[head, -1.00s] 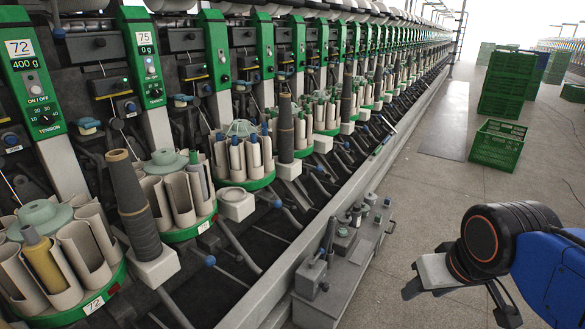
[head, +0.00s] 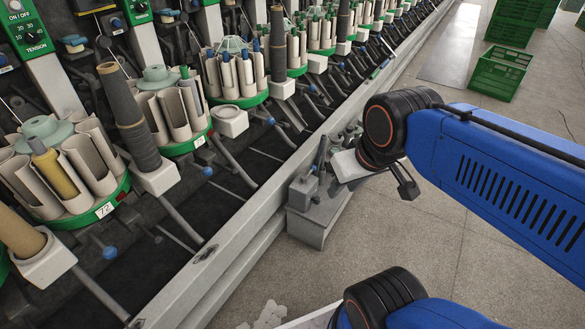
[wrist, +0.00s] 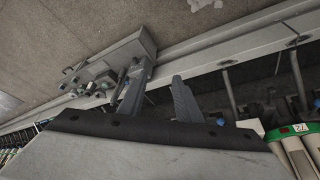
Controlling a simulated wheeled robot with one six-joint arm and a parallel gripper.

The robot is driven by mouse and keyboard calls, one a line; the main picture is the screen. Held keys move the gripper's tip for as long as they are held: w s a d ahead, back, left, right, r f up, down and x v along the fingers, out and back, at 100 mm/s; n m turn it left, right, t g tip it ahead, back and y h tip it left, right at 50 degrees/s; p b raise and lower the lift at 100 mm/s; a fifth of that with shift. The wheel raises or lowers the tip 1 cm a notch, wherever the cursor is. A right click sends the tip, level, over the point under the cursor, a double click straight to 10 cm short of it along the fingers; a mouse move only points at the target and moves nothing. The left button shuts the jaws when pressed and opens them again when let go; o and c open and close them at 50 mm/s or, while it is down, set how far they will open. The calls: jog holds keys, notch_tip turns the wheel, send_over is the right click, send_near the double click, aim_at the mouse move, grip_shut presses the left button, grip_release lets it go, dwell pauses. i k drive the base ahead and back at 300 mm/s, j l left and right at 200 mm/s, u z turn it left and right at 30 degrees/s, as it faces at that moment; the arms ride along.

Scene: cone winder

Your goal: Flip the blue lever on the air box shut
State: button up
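The grey air box (head: 313,226) sits low beside the machine's long rail, with small dark and pale fittings on its top. My arm and gripper body hide its far part in the head view. In the wrist view the box (wrist: 128,48) lies beyond the fingers at upper left.
The long grey rail (head: 228,242) runs along the winder. Yarn cones (head: 128,115) and green-rimmed tube holders (head: 92,216) stand left of it. A green crate (head: 498,73) stands on the floor at upper right. The floor right of the rail is mostly clear.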

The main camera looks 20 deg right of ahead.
aim_at(313, 167)
jog(key=i+l+u, duration=0.15)
jog(key=l+u, duration=0.2)
jog(key=l, duration=0.5)
jog(key=l+u, duration=0.3)
jog(key=l, duration=0.55)
jog(key=k+l, duration=0.1)
jog(key=l, duration=0.3)
jog(key=k+l, duration=0.1)
jog(key=l, duration=0.65)
jog(key=k, duration=0.4)
jog(key=i+j, duration=0.2)
jog(key=i, duration=0.3)
jog(key=i+j, duration=0.25)
jog(key=i, duration=0.25)
